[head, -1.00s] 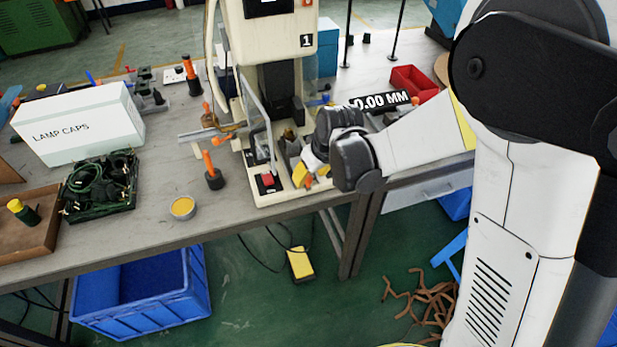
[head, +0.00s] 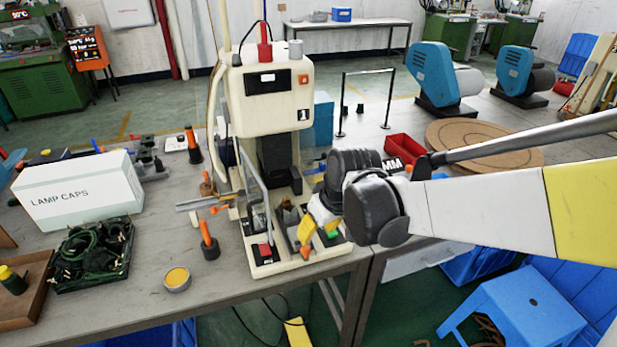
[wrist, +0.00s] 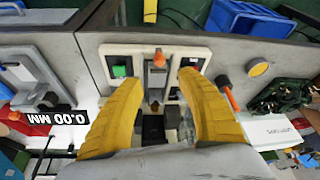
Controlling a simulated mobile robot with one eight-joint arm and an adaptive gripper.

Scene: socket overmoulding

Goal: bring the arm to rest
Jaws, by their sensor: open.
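My gripper (wrist: 157,100) has two yellow fingers. In the wrist view they stand wide apart with nothing between them, above the base of the cream moulding machine (head: 272,110). In the head view my arm reaches in from the right, and the gripper (head: 316,226) is at the front right of that machine, partly hidden by my dark wrist. The machine base carries a red button (head: 264,250) and a green button (wrist: 120,71). I cannot tell whether the fingers touch the machine.
A white lamp caps box (head: 80,190), a dark green tray of cables (head: 92,275) and a yellow-topped tin (head: 177,279) are on the bench at left. An orange-handled tool (head: 208,240) stands close left of the machine. A red bin (head: 403,148) is behind my wrist. A blue stool (head: 525,305) stands at right.

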